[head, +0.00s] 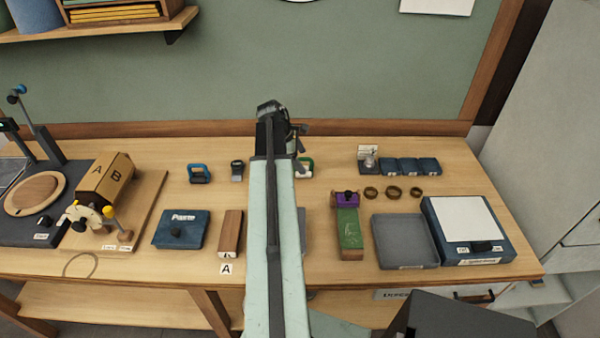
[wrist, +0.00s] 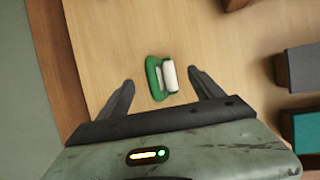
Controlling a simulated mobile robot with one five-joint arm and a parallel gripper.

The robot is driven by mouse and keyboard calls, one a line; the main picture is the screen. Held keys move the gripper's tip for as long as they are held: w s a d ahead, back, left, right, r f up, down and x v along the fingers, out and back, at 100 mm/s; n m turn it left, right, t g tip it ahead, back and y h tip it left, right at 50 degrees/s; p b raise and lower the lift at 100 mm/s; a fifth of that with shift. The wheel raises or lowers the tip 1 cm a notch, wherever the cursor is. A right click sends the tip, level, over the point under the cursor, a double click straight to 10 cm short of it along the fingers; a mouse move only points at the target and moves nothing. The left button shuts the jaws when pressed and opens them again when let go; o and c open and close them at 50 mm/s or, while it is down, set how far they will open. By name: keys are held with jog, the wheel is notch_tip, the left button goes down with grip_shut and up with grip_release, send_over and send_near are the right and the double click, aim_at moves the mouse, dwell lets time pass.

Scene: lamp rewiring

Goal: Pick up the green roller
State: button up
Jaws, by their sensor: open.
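The green roller (wrist: 155,80) lies on the wooden bench in the wrist view, a green frame with a white cylinder along one side. In the head view only part of the green roller (head: 306,167) shows, just right of my arm, which hides the rest. My gripper (wrist: 160,82) is open, with one finger on each side of the roller in the picture. The roller appears just beyond the fingertips, and no contact shows. In the head view my gripper (head: 297,135) is mostly hidden behind my own wrist.
A blue roller-like tool (head: 199,174) and a dark one (head: 237,171) stand to the left. The back wall (head: 370,80) is close.

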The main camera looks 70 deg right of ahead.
aim_at(309, 169)
jog(key=b+x, duration=0.4)
jog(key=x, duration=0.2)
jog(key=shift+b, duration=0.3)
jog(key=shift+s+r, duration=0.1)
jog(key=shift+r, duration=0.1)
jog(key=c, duration=1.6)
notch_tip(309, 169, up, 10)
jog(key=p, duration=1)
jog(key=shift+r+p, duration=0.2)
jog(key=shift+p, duration=0.15)
jog(key=shift+f, duration=0.1)
jog(key=shift+f, duration=0.1)
